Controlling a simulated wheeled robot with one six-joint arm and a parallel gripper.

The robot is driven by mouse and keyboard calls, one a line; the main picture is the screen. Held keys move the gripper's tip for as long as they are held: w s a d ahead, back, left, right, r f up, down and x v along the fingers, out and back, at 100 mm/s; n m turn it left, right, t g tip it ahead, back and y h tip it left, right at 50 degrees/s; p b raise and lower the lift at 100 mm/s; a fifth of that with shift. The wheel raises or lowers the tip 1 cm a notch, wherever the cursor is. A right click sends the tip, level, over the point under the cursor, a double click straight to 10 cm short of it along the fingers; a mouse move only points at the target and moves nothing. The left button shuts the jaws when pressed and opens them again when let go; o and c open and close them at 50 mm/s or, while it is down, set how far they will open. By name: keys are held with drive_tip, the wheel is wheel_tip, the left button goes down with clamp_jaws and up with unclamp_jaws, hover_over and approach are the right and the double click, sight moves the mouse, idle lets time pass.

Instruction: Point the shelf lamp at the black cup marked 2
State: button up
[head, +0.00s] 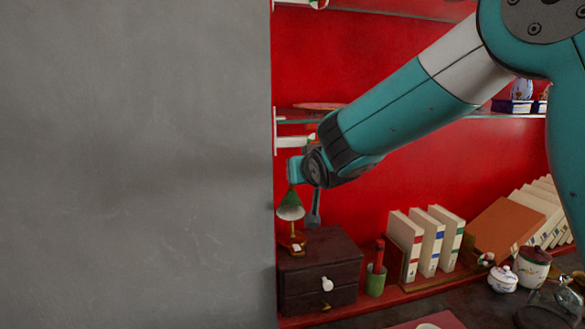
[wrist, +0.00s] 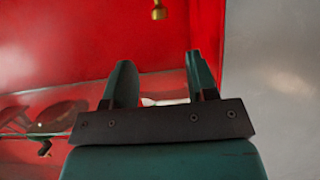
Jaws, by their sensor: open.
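The shelf lamp (head: 290,207) has a green shade with a pale underside and stands on a dark drawer box (head: 318,262) in the head view. My gripper (head: 303,203) is open right at the lamp's shade, with one finger hanging just to the right of it. In the wrist view the two fingers of my gripper (wrist: 160,84) are apart, with a pale patch showing between them. I cannot tell whether they touch the lamp. No black cup marked 2 is recognisable in either view.
A grey wall (head: 135,165) fills the left, close beside the lamp. A green holder (head: 375,280) with a red item and white books (head: 405,243) stand to the right. A glass shelf (head: 400,118) runs above. A white lidded pot (head: 503,279) sits at lower right.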

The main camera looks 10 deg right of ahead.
drive_tip(key=p+x, duration=0.3)
drive_tip(key=x, duration=0.7)
drive_tip(key=shift+w+f+p, duration=0.2)
drive_tip(key=shift+w+p, duration=0.15)
drive_tip(key=shift+p, duration=0.05)
clamp_jaws()
